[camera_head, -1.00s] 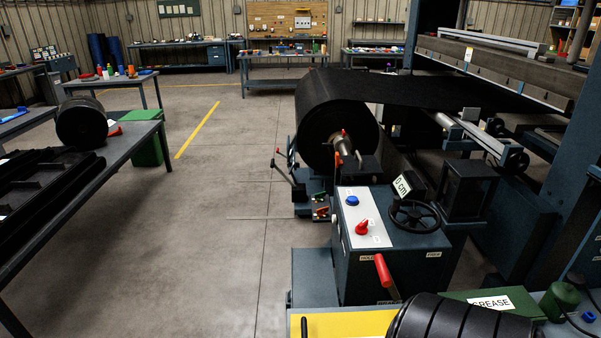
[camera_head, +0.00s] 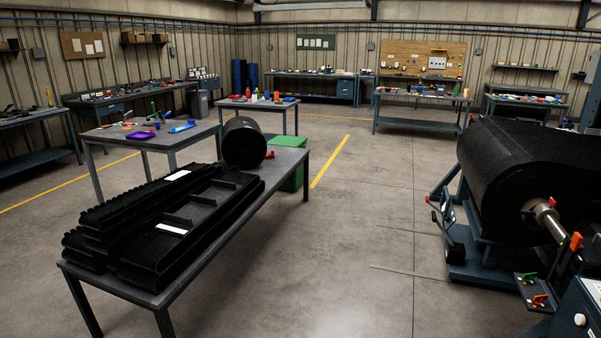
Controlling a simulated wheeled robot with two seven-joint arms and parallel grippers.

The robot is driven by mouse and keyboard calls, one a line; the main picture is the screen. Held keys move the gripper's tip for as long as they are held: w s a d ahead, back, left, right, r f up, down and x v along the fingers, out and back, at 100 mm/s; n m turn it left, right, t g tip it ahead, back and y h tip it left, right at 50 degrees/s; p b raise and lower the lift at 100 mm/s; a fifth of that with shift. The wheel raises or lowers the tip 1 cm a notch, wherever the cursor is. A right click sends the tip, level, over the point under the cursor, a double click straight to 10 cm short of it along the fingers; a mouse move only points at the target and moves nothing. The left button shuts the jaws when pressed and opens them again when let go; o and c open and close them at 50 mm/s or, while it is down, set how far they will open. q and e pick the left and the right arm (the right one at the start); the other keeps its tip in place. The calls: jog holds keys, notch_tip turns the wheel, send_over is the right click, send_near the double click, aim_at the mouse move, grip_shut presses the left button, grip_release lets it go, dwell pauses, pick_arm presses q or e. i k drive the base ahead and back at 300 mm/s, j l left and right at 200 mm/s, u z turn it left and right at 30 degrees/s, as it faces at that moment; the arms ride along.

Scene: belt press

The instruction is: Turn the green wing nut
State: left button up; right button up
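A small green piece (camera_head: 529,278) sits on a dark bracket at the foot of the roll stand, at the lower right. It looks like a wing nut, but it is too small to be sure. A similar orange piece (camera_head: 540,300) is just below it. Neither of my grippers shows in this view, so nothing of mine is seen near the green piece.
A large black belt roll (camera_head: 510,180) stands at the right. A grey table (camera_head: 190,295) with black belt pieces and a small black roll (camera_head: 243,143) is at the left. A side table (camera_head: 110,133) holds coloured tools. The floor (camera_head: 350,240) between table and roll is clear.

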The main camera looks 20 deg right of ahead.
aim_at(528, 277)
jog(key=i+l+z, duration=0.2)
jog(key=i+z, duration=0.2)
jog(key=i, duration=0.15)
jog(key=i+z, duration=0.4)
jog(key=i, duration=0.15)
jog(key=i+j+z, duration=0.2)
jog(key=i+z, duration=0.25)
jog(key=i, duration=0.15)
